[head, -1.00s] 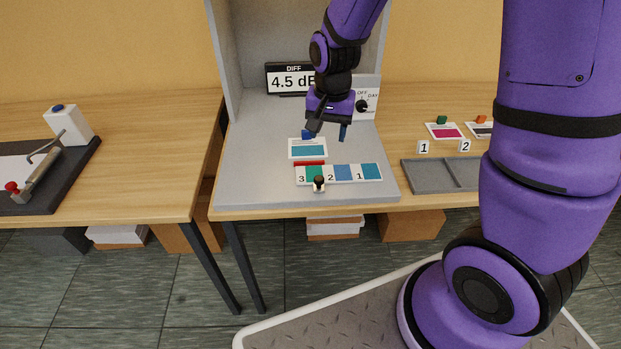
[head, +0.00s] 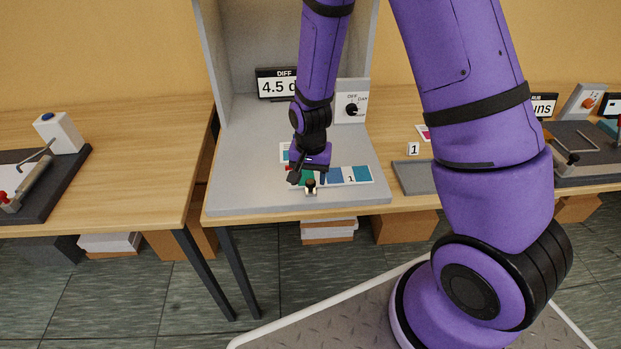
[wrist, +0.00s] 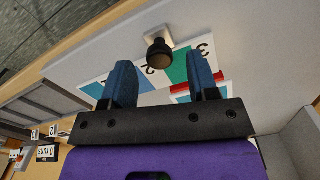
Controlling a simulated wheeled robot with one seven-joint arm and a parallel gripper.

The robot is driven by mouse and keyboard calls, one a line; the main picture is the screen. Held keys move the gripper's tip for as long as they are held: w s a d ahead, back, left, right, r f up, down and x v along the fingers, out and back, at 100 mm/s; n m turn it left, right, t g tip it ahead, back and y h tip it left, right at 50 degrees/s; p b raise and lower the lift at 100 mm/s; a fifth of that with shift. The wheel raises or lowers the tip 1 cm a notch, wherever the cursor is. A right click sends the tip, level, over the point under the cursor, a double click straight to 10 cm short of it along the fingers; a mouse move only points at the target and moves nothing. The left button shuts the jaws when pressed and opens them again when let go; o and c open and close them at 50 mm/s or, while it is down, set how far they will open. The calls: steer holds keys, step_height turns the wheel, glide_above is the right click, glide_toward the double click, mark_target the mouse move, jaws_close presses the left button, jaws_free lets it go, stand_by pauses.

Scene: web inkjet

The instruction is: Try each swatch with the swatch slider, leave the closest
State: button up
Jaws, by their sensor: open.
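The swatch strip (head: 348,175) lies on the grey booth floor, with green and blue patches and numbers; the wrist view shows the strip (wrist: 177,70) with a 3 and a 2. The slider's dark knob (head: 310,184) on a pale base stands at the strip's front edge, near the green patch; it also shows in the wrist view (wrist: 159,53). A card (head: 284,152) behind the strip is mostly hidden. My gripper (head: 302,181) is open and low over the strip's left part. In the wrist view the knob appears beyond and between my fingers (wrist: 162,75), apparently not gripped.
The DIFF display (head: 277,85) at the back reads 4.5, partly hidden. A switch box (head: 351,102) with a knob stands beside it. A grey tray (head: 412,178) with a 1 label is at the right. The booth's side wall (head: 212,70) bounds the left.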

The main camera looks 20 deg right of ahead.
steer(key=shift+f, duration=0.8)
jaws_close()
glide_above(251, 198)
steer(key=shift+w, duration=0.1)
jaws_free()
steer(key=shift+r, duration=0.1)
